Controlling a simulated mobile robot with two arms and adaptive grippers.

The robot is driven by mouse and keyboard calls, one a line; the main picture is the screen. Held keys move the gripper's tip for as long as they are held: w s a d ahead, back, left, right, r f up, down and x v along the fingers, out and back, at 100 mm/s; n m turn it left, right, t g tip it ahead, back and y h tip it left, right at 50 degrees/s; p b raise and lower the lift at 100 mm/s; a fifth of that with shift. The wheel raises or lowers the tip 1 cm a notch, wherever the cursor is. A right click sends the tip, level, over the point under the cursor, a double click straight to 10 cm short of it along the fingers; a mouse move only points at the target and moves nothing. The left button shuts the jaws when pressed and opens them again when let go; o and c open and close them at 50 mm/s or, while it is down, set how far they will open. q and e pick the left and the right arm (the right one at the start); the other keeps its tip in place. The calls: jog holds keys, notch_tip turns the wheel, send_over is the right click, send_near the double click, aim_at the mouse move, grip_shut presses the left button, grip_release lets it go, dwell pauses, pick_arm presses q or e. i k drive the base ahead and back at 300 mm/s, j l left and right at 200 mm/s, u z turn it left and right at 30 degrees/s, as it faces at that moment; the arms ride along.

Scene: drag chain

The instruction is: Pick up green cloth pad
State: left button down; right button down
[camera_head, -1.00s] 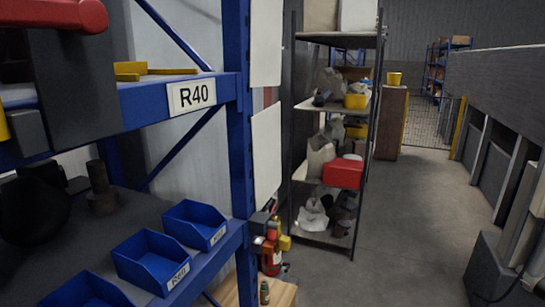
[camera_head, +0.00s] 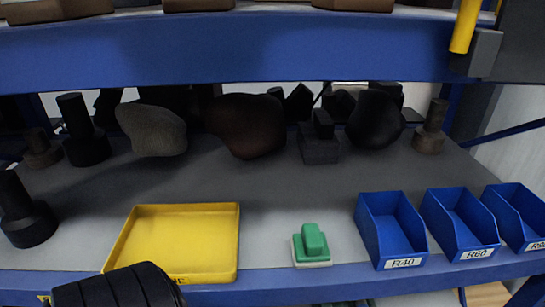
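A small green pad (camera_head: 312,243) lies on the grey shelf (camera_head: 275,205) near its front edge, right of the middle. It has a raised green block on top and a thin pale base under it. It stands clear between a yellow tray and the blue bins, with nothing touching it. No gripper shows in the view, so I cannot see either one relative to the pad.
The yellow tray (camera_head: 180,240) is left of the pad. Blue bins, R40 (camera_head: 390,228) and R60 (camera_head: 460,222) among them, stand to the right. Dark parts and lumps line the back. A blue beam (camera_head: 250,50) crosses above. A black ribbed thing (camera_head: 118,287) shows lower left.

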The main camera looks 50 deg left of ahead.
aim_at(310, 248)
jog(key=u, duration=1.15)
